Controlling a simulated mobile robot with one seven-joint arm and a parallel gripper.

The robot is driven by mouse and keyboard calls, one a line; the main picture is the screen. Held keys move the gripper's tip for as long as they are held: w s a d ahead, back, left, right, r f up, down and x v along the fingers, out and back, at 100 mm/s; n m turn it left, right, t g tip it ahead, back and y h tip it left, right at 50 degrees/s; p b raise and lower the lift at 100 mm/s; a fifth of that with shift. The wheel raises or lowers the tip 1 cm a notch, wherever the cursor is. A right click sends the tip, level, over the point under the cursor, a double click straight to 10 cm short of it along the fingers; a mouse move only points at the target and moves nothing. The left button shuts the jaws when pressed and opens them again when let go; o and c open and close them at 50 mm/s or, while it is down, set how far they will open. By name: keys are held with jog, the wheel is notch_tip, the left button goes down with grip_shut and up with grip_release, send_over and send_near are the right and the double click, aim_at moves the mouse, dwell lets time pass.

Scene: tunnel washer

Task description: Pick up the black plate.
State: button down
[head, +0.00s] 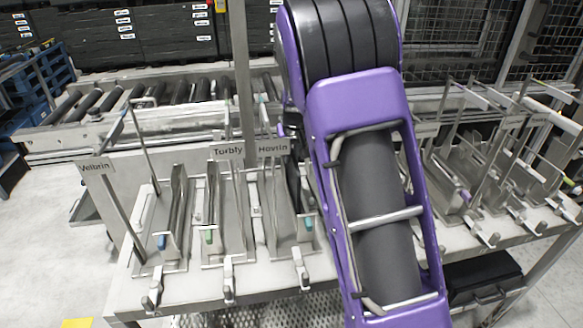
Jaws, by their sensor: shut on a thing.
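A dark, upright, plate-like piece (293,180) shows at the slot under the sign reading about "Hovrin" (273,147), just left of my purple arm. Most of it is hidden behind the arm, so I cannot tell for sure that it is the black plate. My arm reaches across the middle of the head view and covers the area behind it. My gripper's fingers do not show; they are hidden by the arm.
A metal bench (200,285) carries several upright slots with coloured tabs. Signs read about "Velbrin" (95,167) and "Torbly" (228,150). Thin posts rise at the right. A roller conveyor (110,98) runs behind. A black case (485,280) sits below at right.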

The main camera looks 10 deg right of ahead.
notch_tip(320, 180, up, 11)
jog(key=shift+f+p, duration=0.2)
jog(key=shift+p, duration=0.25)
dwell(1.0)
